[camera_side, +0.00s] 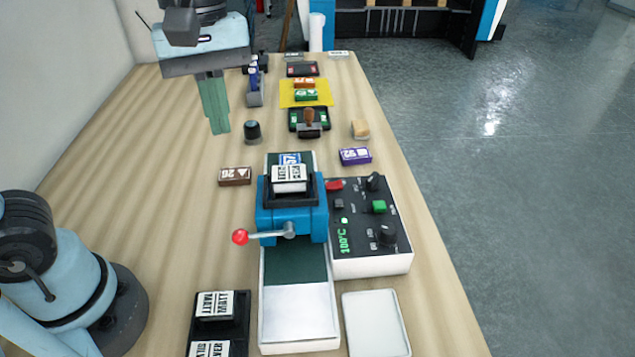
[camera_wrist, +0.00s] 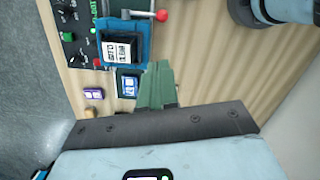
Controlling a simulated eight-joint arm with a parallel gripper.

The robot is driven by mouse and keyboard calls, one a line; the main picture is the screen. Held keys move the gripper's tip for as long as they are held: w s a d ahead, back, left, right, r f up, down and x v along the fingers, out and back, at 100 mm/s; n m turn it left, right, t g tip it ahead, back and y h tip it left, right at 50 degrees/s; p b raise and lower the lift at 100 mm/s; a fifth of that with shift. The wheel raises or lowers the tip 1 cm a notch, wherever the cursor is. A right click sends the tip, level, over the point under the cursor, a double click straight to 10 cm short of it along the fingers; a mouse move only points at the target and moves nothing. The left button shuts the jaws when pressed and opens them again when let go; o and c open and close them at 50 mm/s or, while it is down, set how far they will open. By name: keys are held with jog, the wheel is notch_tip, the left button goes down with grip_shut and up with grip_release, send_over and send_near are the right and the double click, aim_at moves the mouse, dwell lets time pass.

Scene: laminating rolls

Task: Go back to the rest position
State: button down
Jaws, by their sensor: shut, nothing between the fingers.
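My gripper (camera_side: 216,128) hangs above the left part of the wooden table in the side view, fingers pointing down. Its green fingers are together and hold nothing. In the wrist view the shut fingers (camera_wrist: 159,72) show in the middle, near the blue laminating press. The press (camera_side: 291,222) stands mid-table with a red-knobbed lever and a white-labelled block (camera_side: 289,173) on top. The press also shows in the wrist view (camera_wrist: 124,67). My gripper is apart from all of these.
A control box (camera_side: 372,245) reading 100°C stands right of the press. A brown block (camera_side: 235,176), a purple block (camera_side: 355,156) and a dark round knob (camera_side: 252,132) lie nearby. A black holder with labelled blocks (camera_side: 215,305) and an empty white tray (camera_side: 375,325) are at the front. The left table is mostly clear.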

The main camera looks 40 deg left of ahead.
jog(key=shift+r, duration=0.15)
jog(key=w+a+f+m+t+y, duration=0.1)
jog(key=w+a+f+m+t, duration=0.3)
jog(key=a+f+m+t, duration=0.3)
notch_tip(320, 180, down, 4)
jog(key=m, duration=0.5)
jog(key=shift+a+t, duration=0.25)
jog(key=shift+t, duration=0.15)
